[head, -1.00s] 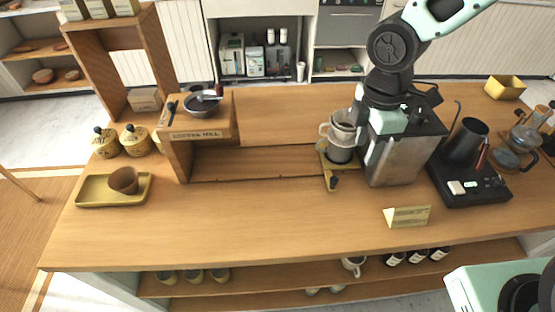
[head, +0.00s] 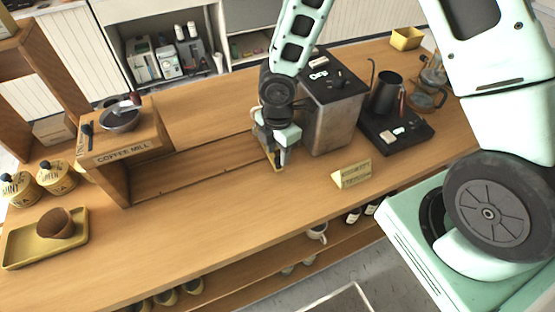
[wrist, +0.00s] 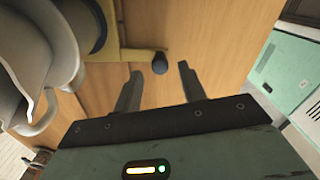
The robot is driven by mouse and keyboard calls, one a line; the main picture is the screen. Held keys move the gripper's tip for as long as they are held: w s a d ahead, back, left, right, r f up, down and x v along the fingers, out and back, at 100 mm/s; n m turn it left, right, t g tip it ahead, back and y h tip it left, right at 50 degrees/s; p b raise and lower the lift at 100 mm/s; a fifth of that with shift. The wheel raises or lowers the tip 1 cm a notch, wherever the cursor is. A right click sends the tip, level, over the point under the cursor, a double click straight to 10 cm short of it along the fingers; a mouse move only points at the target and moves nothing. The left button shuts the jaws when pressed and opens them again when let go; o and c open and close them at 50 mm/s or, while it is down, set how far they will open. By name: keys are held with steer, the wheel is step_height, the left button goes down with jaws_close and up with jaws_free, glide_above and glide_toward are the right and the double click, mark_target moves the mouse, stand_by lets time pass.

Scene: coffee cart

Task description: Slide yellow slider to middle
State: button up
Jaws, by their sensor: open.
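The yellow slider (wrist: 135,54) is a flat yellow piece with a dark round knob (wrist: 160,62) at its end, seen in the wrist view. In the head view the yellow slider (head: 268,150) is mostly hidden behind my gripper, at the right end of the coffee mill's long slot. A pale cup with a handle (wrist: 35,65) is at the slider, left in the wrist view. My gripper (wrist: 160,70) is open and points at the knob, which appears between the two fingertips. I cannot tell whether they touch it. My gripper (head: 284,157) is low over the counter in the head view.
The coffee mill block (head: 125,150) stands at the slot's left end. A metal box-shaped machine (head: 332,115) stands close to the right of my gripper. A small yellow sign (head: 352,175) and a black scale (head: 395,130) are farther right.

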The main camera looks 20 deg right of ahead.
mark_target(277, 159)
steer(key=shift+f, duration=1.85)
jaws_close()
steer(key=shift+a, duration=0.1)
steer(key=a+b, duration=0.1)
steer(key=a, duration=1.7)
steer(key=shift+r+b, duration=0.1)
steer(key=shift+b, duration=0.3)
